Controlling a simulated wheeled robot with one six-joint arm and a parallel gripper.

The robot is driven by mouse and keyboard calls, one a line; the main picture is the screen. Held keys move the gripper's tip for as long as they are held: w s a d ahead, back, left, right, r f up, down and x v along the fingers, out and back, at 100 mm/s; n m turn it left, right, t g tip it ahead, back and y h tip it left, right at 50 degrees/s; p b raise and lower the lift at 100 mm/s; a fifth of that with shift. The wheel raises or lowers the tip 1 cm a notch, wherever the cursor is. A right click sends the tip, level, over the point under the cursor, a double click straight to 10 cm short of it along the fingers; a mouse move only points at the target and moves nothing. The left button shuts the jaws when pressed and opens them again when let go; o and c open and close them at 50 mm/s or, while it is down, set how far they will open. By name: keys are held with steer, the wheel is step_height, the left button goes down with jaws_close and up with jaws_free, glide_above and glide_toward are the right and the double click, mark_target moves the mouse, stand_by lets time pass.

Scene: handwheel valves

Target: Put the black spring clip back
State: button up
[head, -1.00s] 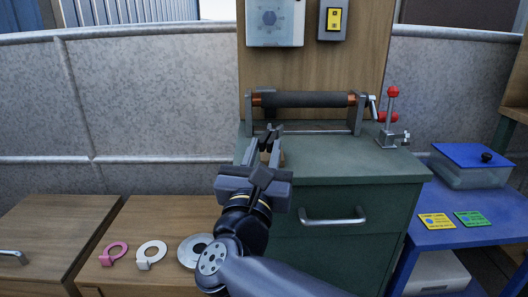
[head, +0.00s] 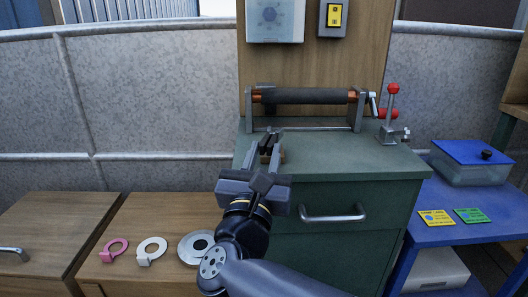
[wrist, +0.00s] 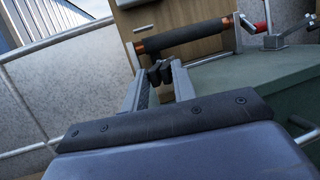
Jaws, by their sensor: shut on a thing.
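My gripper (head: 269,140) is over the front left part of the green cabinet top (head: 345,158), in front of the roller stand. Its jaws are shut on a small dark piece, which I take to be the black spring clip (wrist: 160,72); it sits between the fingertips in the wrist view. The clip is hard to tell apart from the dark fingertips, and its outline is partly hidden. In the wrist view the fingertips point toward the dark roller (wrist: 188,38) with copper-coloured ends.
A red-knobbed lever clamp (head: 392,115) stands at the right of the cabinet top. Pink (head: 115,248) and white (head: 150,250) ring tags and a grey disc (head: 196,248) lie on the low wooden cabinet. A blue-lidded box (head: 472,163) is on the blue table.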

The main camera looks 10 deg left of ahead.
steer(key=shift+f, duration=0.85)
steer(key=o, duration=0.7)
steer(key=shift+o, duration=0.2)
steer(key=p+v, duration=0.1)
steer(key=v, duration=0.9)
steer(key=shift+s, duration=0.35)
steer(key=shift+f, duration=0.15)
steer(key=b+x, duration=0.1)
steer(key=x, duration=1)
steer(key=shift+s, duration=0.1)
steer(key=shift+r, duration=0.25)
steer(key=shift+s+f, duration=0.1)
